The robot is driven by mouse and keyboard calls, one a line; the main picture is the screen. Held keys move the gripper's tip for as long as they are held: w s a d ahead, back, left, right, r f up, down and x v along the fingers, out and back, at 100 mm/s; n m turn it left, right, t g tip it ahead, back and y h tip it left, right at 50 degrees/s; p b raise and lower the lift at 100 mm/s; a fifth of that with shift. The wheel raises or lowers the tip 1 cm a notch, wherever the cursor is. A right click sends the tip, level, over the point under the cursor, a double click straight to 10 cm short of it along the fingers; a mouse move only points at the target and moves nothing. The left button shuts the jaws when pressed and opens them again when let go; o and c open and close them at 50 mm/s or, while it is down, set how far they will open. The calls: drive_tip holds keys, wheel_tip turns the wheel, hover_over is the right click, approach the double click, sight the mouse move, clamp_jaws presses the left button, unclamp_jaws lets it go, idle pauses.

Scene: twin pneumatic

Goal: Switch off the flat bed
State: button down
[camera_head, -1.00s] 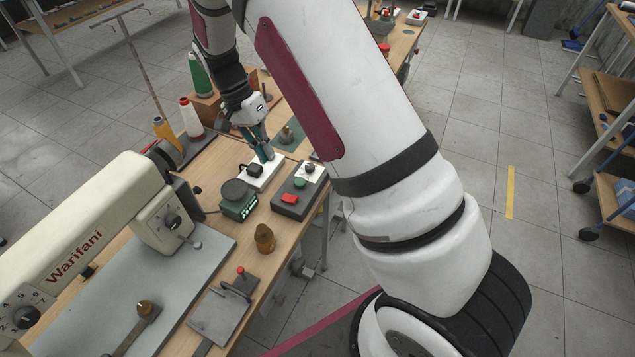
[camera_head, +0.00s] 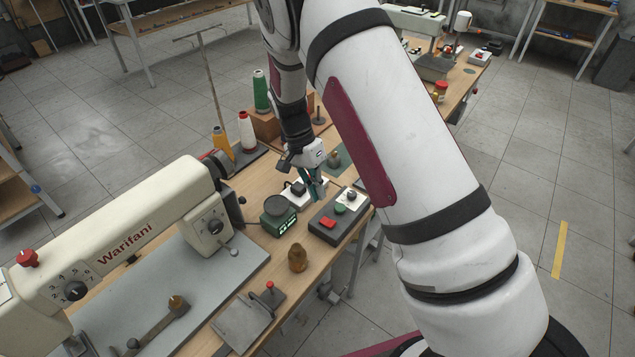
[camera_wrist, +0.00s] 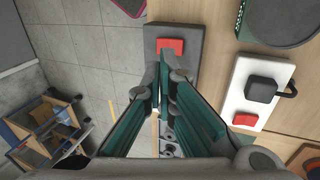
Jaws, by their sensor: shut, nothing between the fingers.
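The flat bed sewing machine (camera_head: 125,235), cream and marked Warifani, stands at the left of the table. A dark grey switch box (camera_head: 340,215) with a red button (camera_head: 327,223) and a green button (camera_head: 339,209) sits near the table's right edge. In the wrist view its red button (camera_wrist: 170,46) shows just past my fingertips; the green one is hidden behind the fingers. My gripper (camera_head: 316,197), with green fingers, is shut and empty. Its tips (camera_wrist: 163,78) point down above or beside the box; I cannot tell whether they touch it.
A white power strip (camera_wrist: 262,92) with a black plug and a red switch lies next to the box. A green scale (camera_head: 279,216) and a brown weight (camera_head: 297,258) stand nearby. Thread cones (camera_head: 247,133) stand behind. Open floor lies right of the table.

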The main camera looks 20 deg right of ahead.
sight(327, 224)
drive_tip(key=p+x, duration=0.2)
drive_tip(key=x, duration=0.7)
drive_tip(key=shift+f, duration=0.1)
drive_tip(key=shift+s+d+f, duration=0.2)
drive_tip(key=shift+s+f, duration=0.05)
drive_tip(key=shift+f, duration=0.1)
drive_tip(key=shift+w+a, duration=0.1)
drive_tip(key=shift+w, duration=0.05)
drive_tip(key=shift+w+a+b, duration=0.4)
drive_tip(key=shift+w+b, duration=0.15)
drive_tip(key=shift+b, duration=0.1)
drive_tip(key=shift+r, duration=0.1)
